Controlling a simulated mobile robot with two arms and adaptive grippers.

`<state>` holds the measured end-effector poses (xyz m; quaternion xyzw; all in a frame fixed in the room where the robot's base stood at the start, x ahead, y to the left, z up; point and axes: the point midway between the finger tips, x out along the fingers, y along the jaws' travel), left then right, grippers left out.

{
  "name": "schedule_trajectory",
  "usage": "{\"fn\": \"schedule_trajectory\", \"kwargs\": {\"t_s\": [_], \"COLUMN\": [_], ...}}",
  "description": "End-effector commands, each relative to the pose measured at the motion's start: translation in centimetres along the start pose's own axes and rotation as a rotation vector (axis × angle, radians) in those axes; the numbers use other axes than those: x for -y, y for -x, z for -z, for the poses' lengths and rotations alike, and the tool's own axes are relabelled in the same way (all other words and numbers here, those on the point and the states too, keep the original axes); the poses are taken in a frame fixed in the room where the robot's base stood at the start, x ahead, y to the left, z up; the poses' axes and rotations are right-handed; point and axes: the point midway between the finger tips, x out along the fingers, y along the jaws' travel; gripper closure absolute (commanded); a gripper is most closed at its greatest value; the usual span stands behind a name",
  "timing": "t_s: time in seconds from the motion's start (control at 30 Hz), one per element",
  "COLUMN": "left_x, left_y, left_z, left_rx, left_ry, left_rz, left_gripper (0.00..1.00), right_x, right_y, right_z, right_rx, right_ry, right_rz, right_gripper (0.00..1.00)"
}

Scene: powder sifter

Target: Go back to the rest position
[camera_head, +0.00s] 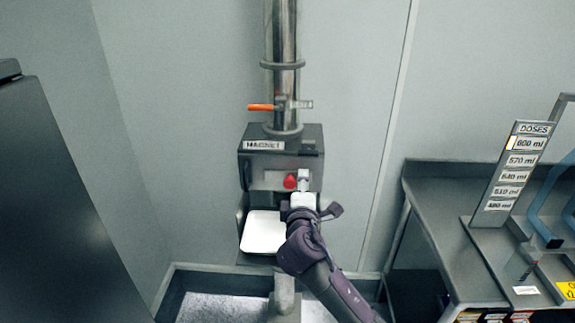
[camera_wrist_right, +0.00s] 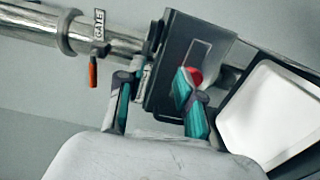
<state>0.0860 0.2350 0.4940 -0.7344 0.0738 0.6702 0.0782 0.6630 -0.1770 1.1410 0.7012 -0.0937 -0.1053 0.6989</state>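My right gripper (camera_head: 312,208) is in front of the sifter unit, a dark box labelled MAGNET (camera_head: 308,135), low and to its right. In the right wrist view the two fingers of this gripper (camera_wrist_right: 157,92) are apart, with nothing seen between them. One finger overlaps the red knob (camera_wrist_right: 195,76) in that view; I cannot tell whether they touch. The red knob also shows on the box front in the head view (camera_head: 290,181). My left gripper is not in view.
A white container (camera_head: 262,234) sits on the shelf under the box, left of my right gripper. A steel pipe (camera_head: 285,40) with an orange lever (camera_head: 261,107) rises above. A dark bench (camera_head: 440,200) with a DOSES sign (camera_head: 514,172) stands at the right. A dark cabinet (camera_head: 50,210) fills the left.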

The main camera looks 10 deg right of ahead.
Motion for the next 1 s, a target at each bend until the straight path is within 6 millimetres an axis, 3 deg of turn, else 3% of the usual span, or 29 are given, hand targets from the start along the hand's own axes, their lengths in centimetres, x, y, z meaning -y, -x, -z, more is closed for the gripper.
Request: {"fn": "schedule_trajectory", "kwargs": {"t_s": [0.13,0.23,0.4,0.5,0.7,1.0], "left_x": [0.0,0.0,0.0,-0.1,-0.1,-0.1], "left_y": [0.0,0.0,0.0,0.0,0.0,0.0], "left_z": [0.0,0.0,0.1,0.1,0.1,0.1], "left_rx": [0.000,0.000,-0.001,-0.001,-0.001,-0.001], "left_ry": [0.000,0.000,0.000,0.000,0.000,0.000], "left_rz": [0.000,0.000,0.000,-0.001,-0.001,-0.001], "left_gripper": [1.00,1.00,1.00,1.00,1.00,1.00], "right_x": [4.5,9.0,16.1,19.2,22.0,23.0], "right_y": [2.5,5.8,13.5,18.6,26.6,35.0], "right_z": [-1.9,-4.0,-7.5,-9.4,-11.6,-13.5], "right_rx": [0.030,0.078,0.201,0.288,0.432,0.595], "right_ry": [-0.134,-0.289,-0.558,-0.693,-0.868,-1.007], "right_rz": [0.134,0.285,0.564,0.716,0.927,1.128], "right_gripper": [0.64,0.64,0.64,0.64,0.64,0.64]}}
